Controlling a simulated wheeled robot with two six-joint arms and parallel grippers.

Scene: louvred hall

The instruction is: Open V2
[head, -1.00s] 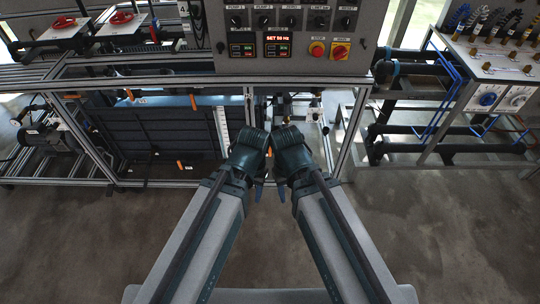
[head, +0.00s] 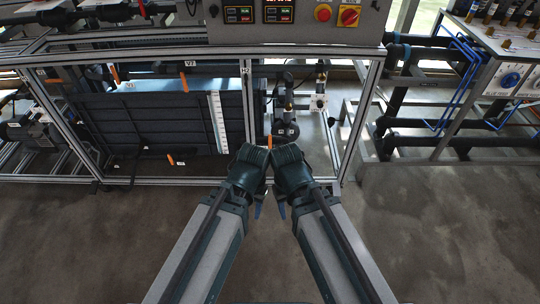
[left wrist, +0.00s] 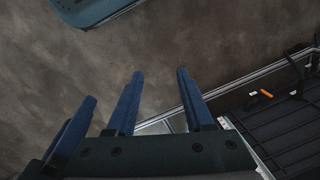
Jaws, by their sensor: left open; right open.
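Several orange valve handles show in the head view. Another orange handle (head: 114,73) is further left, by a small tag I cannot read. I cannot tell which is V2. My left gripper (head: 258,211) and right gripper (head: 281,211) point down in front of the rig, apart from every handle. The left wrist view shows the left jaws (left wrist: 160,74) apart and empty.
A dark ribbed tank (head: 160,125) with a white scale (head: 218,122) stands inside an aluminium frame (head: 205,182). A control panel (head: 300,30) is above it. A second bench with pipes (head: 455,143) is at right. The floor (head: 90,240) in front is clear.

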